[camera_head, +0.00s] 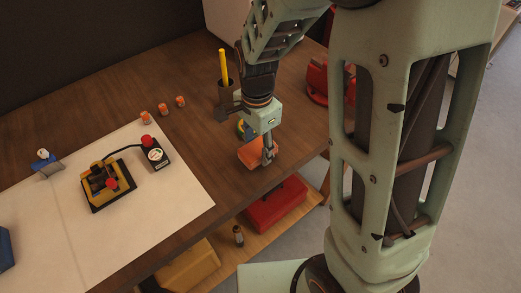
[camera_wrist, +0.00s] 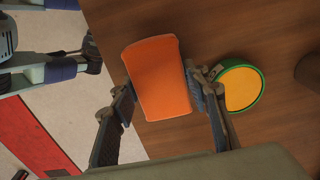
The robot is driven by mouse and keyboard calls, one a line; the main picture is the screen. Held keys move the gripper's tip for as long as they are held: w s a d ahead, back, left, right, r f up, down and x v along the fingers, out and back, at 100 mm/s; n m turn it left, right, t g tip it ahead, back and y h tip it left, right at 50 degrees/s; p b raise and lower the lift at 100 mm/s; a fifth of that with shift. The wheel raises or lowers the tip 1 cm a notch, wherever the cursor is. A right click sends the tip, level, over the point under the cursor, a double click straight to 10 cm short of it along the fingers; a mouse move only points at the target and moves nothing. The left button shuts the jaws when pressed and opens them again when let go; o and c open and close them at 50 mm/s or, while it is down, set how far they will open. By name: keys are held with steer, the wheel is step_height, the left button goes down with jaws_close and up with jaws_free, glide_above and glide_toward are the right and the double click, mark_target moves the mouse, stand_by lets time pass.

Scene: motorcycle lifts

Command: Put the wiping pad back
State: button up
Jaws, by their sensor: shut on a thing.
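The orange wiping pad (camera_head: 251,155) is between the fingers of my gripper (camera_head: 266,153), near the front edge of the wooden bench. In the wrist view the pad (camera_wrist: 160,75) is a flat, slightly tapered block. My gripper (camera_wrist: 163,92) has a finger against each side of it and is shut on it. I cannot tell whether the pad touches the bench top or hangs just above it. A round green-rimmed dish with a yellow-orange middle (camera_wrist: 241,87) lies just right of the pad in the wrist view. My gripper partly hides this dish (camera_head: 241,127) in the head view.
A dark cup (camera_head: 229,97) with a yellow pencil stands behind my gripper. Three small orange-topped items (camera_head: 162,109) stand left of it. A white mat (camera_head: 150,205) bears a yellow-black device (camera_head: 105,186). A red case (camera_head: 276,204) lies on the lower shelf. Bare wood lies between.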

mark_target(258, 148)
steer(key=shift+s+f+b, duration=0.1)
steer(key=shift+f+b, duration=0.2)
steer(key=shift+f, duration=0.6)
steer(key=shift+f, duration=0.15)
steer(key=o, duration=1.1)
step_height(258, 148, up, 12)
steer(key=shift+r, duration=0.2)
